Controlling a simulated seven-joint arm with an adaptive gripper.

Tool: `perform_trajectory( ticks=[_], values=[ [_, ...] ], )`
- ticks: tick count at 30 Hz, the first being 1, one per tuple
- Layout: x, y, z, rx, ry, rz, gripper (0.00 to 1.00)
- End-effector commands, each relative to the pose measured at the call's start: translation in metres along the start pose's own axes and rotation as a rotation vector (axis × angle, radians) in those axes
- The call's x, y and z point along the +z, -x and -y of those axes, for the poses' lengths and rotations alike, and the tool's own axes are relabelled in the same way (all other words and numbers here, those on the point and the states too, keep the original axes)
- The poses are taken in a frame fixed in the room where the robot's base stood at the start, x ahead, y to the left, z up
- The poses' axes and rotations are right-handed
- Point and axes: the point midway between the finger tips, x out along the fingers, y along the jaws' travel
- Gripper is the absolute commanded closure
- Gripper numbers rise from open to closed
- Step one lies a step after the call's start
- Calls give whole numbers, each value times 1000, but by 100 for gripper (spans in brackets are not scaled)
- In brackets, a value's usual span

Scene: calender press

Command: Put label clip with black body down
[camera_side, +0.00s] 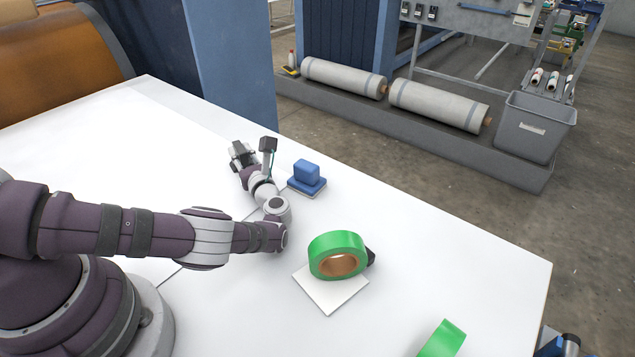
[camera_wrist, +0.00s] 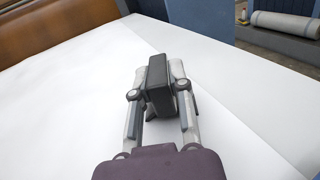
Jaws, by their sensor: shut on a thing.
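My gripper (camera_wrist: 160,100) is shut on the label clip with black body (camera_wrist: 159,78). In the wrist view the black block of the clip sits between the two fingers, over the white table (camera_wrist: 232,120). I cannot tell whether the clip touches the table. In the side view my gripper (camera_side: 240,156) is near the far edge of the table, left of a blue block. There the clip is small and mostly hidden by the fingers.
A blue block on a blue base (camera_side: 306,175) stands right of my gripper. A green tape roll (camera_side: 338,251) rests on a white square (camera_side: 331,294), with a dark object (camera_side: 371,257) behind it. Another green piece (camera_side: 443,338) lies at the front. The table left of my gripper is clear.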

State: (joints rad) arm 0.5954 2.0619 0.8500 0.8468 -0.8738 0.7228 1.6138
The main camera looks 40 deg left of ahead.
Motion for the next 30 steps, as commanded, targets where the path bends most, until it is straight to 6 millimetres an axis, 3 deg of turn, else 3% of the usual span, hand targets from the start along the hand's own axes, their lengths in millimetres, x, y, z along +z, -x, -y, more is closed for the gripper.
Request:
perform_trajectory(
  ticks=[1,7,17,22,30],
  values=[
    [0,0,0,0,0,0,79],
    [0,0,0,0,1,0,55],
    [0,4,1,-1,1,0,55],
    [0,34,2,-6,0,1,55],
    [44,31,1,1,4,1,55]
  ],
)
